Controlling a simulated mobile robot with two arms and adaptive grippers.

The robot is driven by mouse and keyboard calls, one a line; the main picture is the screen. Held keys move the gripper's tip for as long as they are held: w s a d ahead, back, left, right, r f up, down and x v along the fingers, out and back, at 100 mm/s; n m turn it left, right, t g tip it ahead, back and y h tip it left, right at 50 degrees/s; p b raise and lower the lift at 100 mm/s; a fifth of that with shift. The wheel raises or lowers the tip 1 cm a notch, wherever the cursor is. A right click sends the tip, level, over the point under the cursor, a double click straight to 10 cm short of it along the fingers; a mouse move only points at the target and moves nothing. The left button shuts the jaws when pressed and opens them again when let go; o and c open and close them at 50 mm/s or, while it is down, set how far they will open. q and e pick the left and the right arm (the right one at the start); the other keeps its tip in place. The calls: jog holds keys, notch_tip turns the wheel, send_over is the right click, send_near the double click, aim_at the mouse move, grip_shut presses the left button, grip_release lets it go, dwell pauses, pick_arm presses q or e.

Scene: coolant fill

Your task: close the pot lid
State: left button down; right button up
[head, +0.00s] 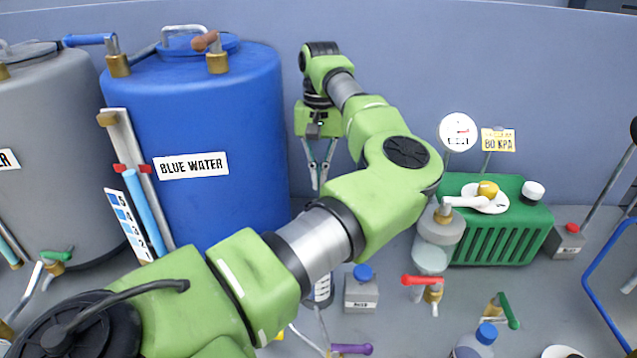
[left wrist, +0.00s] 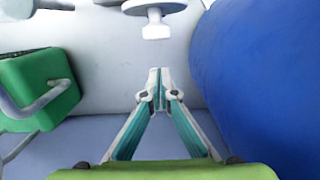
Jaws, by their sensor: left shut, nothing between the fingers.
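The blue pot (head: 255,120), a large drum labelled BLUE WATER, stands left of centre in the head view. Its blue lid (head: 200,48) with a pale handle is on top; I cannot tell whether it sits fully flush. My left gripper (head: 317,186) hangs to the right of the blue pot, apart from it, with its fingers pointing down. In the left wrist view its fingertips (left wrist: 159,78) meet with nothing between them, and a blue curved wall (left wrist: 260,80) fills the right side. My right gripper is out of view.
A grey drum (head: 50,140) stands at the far left. To the right are a green ribbed unit (head: 500,240), a round gauge (head: 457,131) and a small grey box (head: 361,292) with a blue knob. My left arm crosses the middle and hides part of the floor.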

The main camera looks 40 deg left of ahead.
pick_arm(q)
jog(key=s+d, duration=0.1)
jog(key=s+d+p, duration=0.1)
jog(key=shift+s+d, duration=0.1)
jog(key=shift+s, duration=0.2)
jog(key=shift+f, duration=0.1)
dwell(0.3)
